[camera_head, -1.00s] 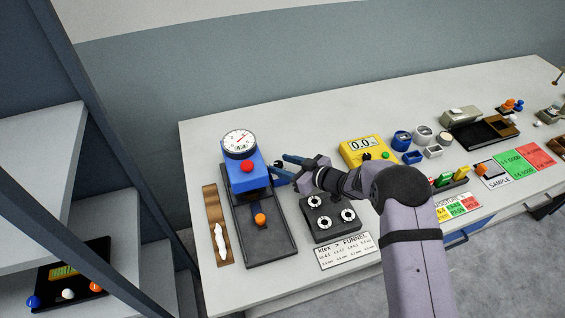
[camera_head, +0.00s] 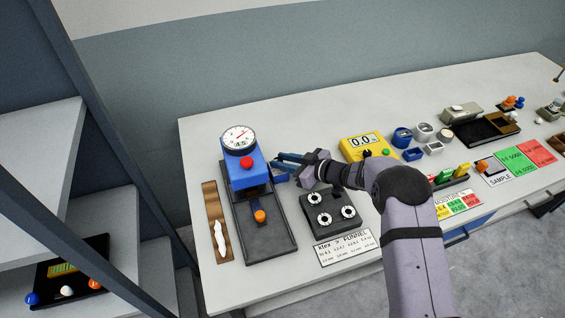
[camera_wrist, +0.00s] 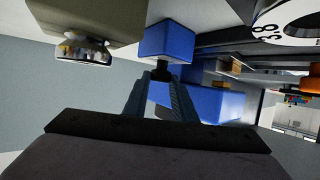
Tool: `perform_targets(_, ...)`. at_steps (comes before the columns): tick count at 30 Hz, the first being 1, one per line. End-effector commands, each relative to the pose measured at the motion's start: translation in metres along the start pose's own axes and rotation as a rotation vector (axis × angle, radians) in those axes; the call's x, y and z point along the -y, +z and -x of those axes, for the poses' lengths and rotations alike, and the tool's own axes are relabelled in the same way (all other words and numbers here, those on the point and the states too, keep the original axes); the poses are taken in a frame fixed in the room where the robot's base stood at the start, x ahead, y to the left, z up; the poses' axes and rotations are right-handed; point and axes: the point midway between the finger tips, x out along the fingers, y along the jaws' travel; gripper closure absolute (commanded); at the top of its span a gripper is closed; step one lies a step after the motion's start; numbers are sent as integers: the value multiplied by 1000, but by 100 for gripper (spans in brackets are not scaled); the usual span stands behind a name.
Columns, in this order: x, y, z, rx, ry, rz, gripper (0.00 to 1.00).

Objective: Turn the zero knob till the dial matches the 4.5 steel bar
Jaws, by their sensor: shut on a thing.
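The blue tester (camera_head: 241,168) carries a round white dial (camera_head: 238,138) with a red needle pointing to the upper right; its figures are too small to read surely. My gripper (camera_head: 277,163) is at the tester's right side. In the wrist view my gripper (camera_wrist: 160,90) has its fingers closed on a small dark knob (camera_wrist: 161,73) beside a blue block (camera_wrist: 167,40); the fingers hide most of the knob, which I take as the zero knob. I cannot make out the 4.5 steel bar.
A black plate with white rings (camera_head: 329,226) stands right of the tester, close under my arm. A wooden tray with a white sliver (camera_head: 212,199) lies left. A yellow meter (camera_head: 352,143) is behind my arm. The bench behind the tester is clear.

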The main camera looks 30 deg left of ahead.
Motion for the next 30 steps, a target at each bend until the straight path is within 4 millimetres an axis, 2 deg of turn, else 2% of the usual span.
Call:
perform_targets(9, -4, -1, -1, -7, -142, 62, 98)
perform_targets(21, -3, -3, 0, -1, -161, 67, 98)
perform_targets(22, -3, -3, 0, -1, -161, 67, 69)
perform_targets(23, -3, -3, 0, -1, -161, 67, 62)
perform_targets(24, -3, -3, 0, -1, -161, 67, 57)
perform_targets(30, -3, -1, 0, 1, -160, 67, 57)
